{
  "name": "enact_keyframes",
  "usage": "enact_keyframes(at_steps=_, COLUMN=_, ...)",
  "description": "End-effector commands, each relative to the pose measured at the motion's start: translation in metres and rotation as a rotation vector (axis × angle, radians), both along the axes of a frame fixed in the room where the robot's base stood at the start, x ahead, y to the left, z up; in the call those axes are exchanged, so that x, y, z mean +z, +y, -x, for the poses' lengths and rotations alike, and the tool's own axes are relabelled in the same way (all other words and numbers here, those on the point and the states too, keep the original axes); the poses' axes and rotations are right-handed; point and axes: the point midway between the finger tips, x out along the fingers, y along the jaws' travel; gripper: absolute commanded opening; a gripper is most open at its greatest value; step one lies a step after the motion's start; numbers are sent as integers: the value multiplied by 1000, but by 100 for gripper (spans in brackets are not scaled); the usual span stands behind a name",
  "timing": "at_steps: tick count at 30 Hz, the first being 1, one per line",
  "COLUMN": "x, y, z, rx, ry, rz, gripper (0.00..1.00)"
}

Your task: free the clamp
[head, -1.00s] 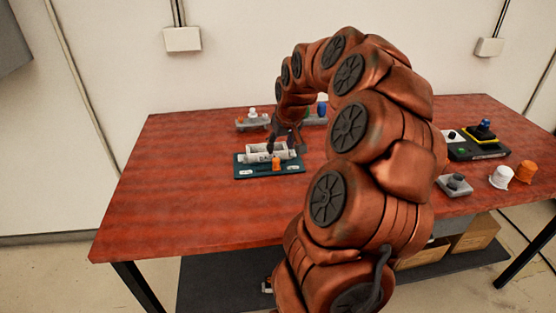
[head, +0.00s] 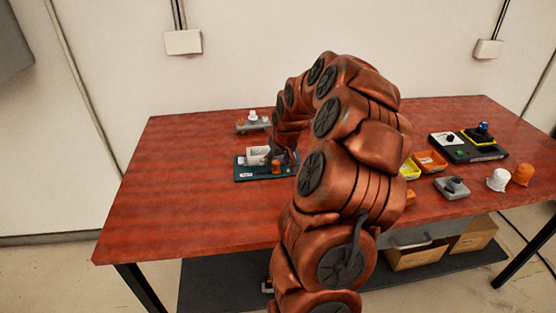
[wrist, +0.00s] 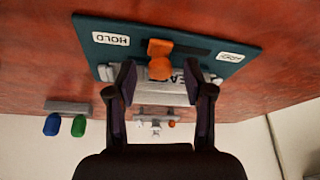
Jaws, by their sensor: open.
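The clamp has a dark teal base plate (head: 243,176) and a white-grey body (head: 257,155), left of centre on the table. Its orange knob (head: 275,167) shows at the front. In the wrist view, inverted, the orange knob (wrist: 160,58) sits at the end of a dark slot (wrist: 194,48) nearer the HOLD label (wrist: 111,40). A second label (wrist: 230,57) is too small to read. My gripper (wrist: 160,82) is open, its fingertips on either side of the knob's near end. Contact with the knob cannot be told. My arm hides the plate's right part in the head view.
A grey block with white knobs (head: 253,122) stands behind the clamp. Yellow (head: 410,169) and orange (head: 430,161) bins, a black control box (head: 468,148), a grey knob box (head: 452,188) and white and orange cups stand at the right. The table's left side is clear.

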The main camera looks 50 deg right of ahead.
Motion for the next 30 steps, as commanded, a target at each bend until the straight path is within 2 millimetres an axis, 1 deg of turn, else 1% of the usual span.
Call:
enact_keyframes(at_steps=4, x=0, y=0, z=0, rx=0, ry=0, rz=0, gripper=51)
enact_keyframes(at_steps=18, x=0, y=0, z=0, rx=0, ry=1, rz=0, gripper=2)
enact_keyframes(at_steps=19, x=0, y=0, z=0, rx=0, ry=1, rz=0, gripper=0)
enact_keyframes(at_steps=30, x=0, y=0, z=0, rx=0, ry=1, rz=0, gripper=0)
